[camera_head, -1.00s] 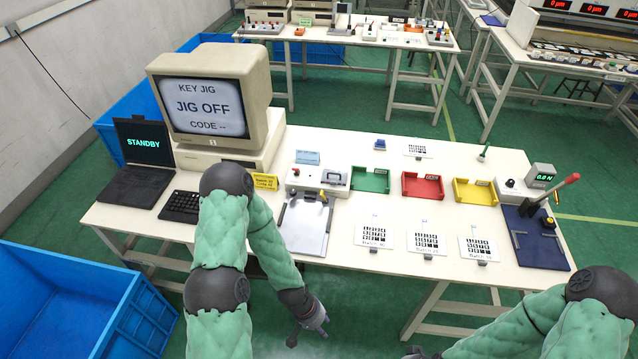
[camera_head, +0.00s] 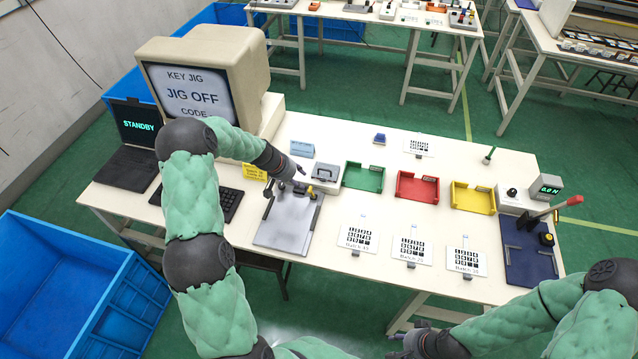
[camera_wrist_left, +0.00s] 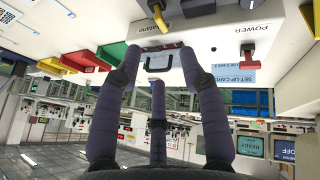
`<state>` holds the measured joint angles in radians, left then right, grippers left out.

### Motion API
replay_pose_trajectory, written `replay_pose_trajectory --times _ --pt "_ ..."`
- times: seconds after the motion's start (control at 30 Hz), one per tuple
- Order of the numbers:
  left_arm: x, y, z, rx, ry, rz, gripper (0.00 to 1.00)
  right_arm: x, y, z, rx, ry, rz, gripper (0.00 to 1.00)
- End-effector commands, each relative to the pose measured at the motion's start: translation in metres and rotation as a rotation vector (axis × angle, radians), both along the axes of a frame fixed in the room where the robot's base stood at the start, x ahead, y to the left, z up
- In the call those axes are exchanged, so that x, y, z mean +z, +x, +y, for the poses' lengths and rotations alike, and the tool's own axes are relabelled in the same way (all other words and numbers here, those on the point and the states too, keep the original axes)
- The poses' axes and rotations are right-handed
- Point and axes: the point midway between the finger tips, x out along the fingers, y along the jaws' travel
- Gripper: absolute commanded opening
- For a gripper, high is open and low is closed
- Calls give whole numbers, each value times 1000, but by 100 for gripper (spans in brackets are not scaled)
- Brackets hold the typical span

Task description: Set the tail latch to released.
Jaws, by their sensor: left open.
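The key jig's white control box (camera_head: 326,187) stands at the back of its grey plate (camera_head: 287,228).
The monitor (camera_head: 200,90) reads JIG OFF and the laptop (camera_head: 137,125) STANDBY. Green (camera_head: 362,177), red (camera_head: 417,187) and yellow (camera_head: 473,198) trays stand right of the box. Keypad cards (camera_head: 411,250) lie in front. A red-handled press (camera_head: 545,212) stands at the right.

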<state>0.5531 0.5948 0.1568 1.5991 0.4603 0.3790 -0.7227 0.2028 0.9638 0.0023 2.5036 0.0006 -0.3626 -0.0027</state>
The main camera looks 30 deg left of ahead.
Motion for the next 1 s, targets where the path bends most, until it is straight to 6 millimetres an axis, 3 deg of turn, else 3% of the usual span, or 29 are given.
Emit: replay_pose_trajectory --times 0.5,0.73,1.0 --pt "-71 34 -20 -2 -2 3 41 -8 0 0 0 0 0 40" --pt "-88 43 -24 -1 0 3 41 -10 0 0 0 0 0 40" --pt "-91 46 -24 0 0 2 41 -10 0 0 0 0 0 40"
